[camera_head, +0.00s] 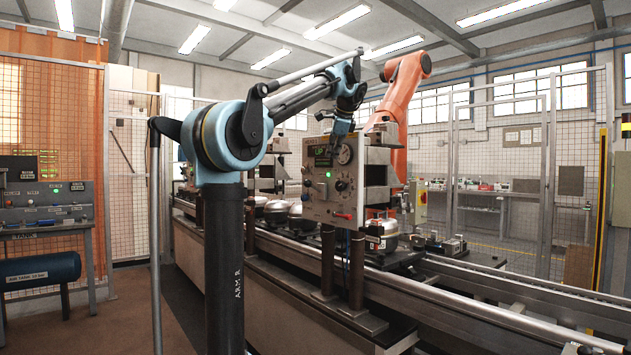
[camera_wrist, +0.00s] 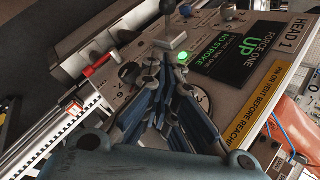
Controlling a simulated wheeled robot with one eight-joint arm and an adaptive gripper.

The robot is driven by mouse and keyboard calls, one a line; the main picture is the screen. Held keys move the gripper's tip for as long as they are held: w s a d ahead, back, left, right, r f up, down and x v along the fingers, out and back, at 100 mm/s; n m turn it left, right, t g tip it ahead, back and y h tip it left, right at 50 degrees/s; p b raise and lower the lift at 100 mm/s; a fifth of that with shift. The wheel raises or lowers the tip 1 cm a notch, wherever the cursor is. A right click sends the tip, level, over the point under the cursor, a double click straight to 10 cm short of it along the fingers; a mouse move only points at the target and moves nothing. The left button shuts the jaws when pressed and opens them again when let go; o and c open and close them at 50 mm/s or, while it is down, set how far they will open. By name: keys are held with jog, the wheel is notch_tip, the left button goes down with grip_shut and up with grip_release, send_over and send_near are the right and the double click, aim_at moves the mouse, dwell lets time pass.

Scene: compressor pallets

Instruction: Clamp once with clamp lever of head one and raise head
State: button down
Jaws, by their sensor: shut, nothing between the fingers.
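The head one panel (camera_head: 318,205) is a grey box on posts over the line, and its face (camera_wrist: 225,25) fills much of the wrist view, labelled HEAD 1. Its display (camera_wrist: 235,55) reads FORCE ONE, UP, NO STROKE. A green lamp (camera_wrist: 182,57) is lit. A grey lever with a dark knob (camera_wrist: 167,6) and a red handle (camera_wrist: 101,65) stand out from the face; I cannot read which one is the clamp lever. My gripper (camera_wrist: 166,62) is shut and empty in front of the panel, beside the lamp in the picture; contact cannot be told. In the head view my gripper (camera_head: 342,126) is near the panel's top.
A round gauge (camera_head: 345,154) sits on the panel's upper right, partly hidden by my fingers in the wrist view. Silver compressors (camera_head: 277,211) stand on the conveyor (camera_head: 470,295). An orange robot arm (camera_head: 405,85) is behind the head. A control desk (camera_head: 45,205) stands at left.

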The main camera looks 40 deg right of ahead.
dwell(0.3)
send_near(313, 187)
jog(key=s+d+f, duration=0.1)
jog(key=d+f, duration=0.1)
jog(key=d, duration=0.1)
jog(key=w, duration=0.1)
jog(key=w+a+f, duration=0.1)
jog(key=w+a, duration=0.1)
jog(key=shift+f, duration=0.25)
jog(key=shift+s+d, duration=0.1)
jog(key=shift+d, duration=0.05)
